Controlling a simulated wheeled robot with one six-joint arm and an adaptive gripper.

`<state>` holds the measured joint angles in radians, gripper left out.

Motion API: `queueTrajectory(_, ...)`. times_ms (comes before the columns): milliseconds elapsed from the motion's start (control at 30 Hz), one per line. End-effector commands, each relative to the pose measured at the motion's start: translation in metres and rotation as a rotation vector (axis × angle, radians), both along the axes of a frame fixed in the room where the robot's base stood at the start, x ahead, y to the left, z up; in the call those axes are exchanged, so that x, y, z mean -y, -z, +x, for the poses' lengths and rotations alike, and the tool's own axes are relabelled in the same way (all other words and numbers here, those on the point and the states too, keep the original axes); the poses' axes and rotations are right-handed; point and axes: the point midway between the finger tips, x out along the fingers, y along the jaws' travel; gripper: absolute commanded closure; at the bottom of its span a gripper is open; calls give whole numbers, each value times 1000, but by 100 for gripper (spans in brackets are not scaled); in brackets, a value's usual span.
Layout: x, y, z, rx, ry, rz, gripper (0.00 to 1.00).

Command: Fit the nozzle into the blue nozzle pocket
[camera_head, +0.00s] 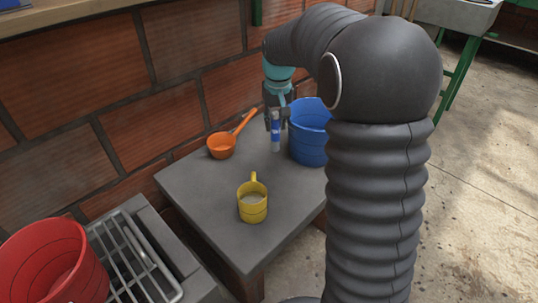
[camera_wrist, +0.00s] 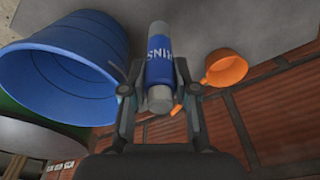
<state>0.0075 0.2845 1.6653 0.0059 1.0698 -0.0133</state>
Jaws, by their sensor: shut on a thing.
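My gripper (camera_head: 275,118) is shut on a grey cylinder with a blue band, the likely nozzle (camera_head: 276,141), holding it about upright over the back of the grey table. In the wrist view, my gripper's two fingers (camera_wrist: 159,92) grip the nozzle (camera_wrist: 160,65) from both sides, and its blue band carries white lettering. I cannot tell whether its lower end touches the table. A blue bucket (camera_head: 308,145) stands just right of it, partly behind my arm, and shows large at the left in the wrist view (camera_wrist: 75,60). I cannot make out a separate blue nozzle pocket.
An orange ladle (camera_head: 221,147) lies at the table's back left, against the brick wall. A yellow mug (camera_head: 252,203) stands near the front of the table (camera_head: 200,195). A red bucket (camera_head: 52,265) and a metal rack (camera_head: 130,262) are at lower left.

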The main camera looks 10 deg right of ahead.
Motion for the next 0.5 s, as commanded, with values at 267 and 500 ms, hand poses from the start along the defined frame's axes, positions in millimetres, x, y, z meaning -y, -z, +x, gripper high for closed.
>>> queueTrajectory(267,-2,38,-1,-4,-3,0,100)
queueTrajectory(500,-2,62,0,-1,-4,0,100)
